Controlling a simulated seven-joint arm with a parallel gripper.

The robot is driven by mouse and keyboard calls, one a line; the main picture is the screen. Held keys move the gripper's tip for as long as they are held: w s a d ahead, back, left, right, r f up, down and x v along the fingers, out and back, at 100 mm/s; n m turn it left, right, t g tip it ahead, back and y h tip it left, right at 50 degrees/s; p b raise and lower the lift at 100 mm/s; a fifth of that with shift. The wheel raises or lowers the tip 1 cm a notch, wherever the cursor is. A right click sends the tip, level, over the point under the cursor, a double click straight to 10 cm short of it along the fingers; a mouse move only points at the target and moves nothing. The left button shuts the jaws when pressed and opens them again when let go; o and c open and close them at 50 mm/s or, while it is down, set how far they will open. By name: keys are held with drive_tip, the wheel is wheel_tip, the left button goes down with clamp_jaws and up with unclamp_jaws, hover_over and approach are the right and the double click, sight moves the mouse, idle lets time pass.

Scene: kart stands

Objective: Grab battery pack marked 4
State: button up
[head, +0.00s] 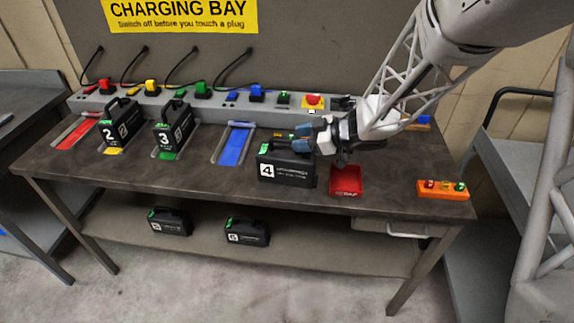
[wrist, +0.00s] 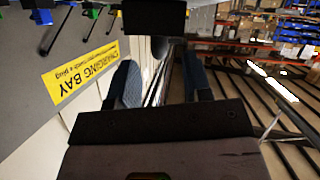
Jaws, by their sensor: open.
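The battery pack marked 4 (head: 286,170) is a black case with a white 4 label and a top handle. It stands upright on the bench, right of the blue slot. My gripper (head: 302,139) reaches in from the right, its blue fingertips at the pack's top right, by the handle. The fingers hide part of the handle; I cannot tell whether they straddle or touch it. In the wrist view my gripper (wrist: 162,78) is open, its blue fingers spread apart. A dark shape at the top edge there cannot be identified for sure.
Pack 2 (head: 121,124) and pack 3 (head: 173,126) stand left, on the yellow and green slots. The blue slot (head: 235,144) and red slot (head: 77,134) are empty. A red tray (head: 346,181) sits close right of pack 4. An orange button box (head: 443,189) is farther right.

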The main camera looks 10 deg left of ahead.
sight(285, 141)
drive_tip(key=shift+x, duration=2.6)
drive_tip(key=shift+s, duration=0.15)
clamp_jaws()
drive_tip(key=shift+r, duration=0.1)
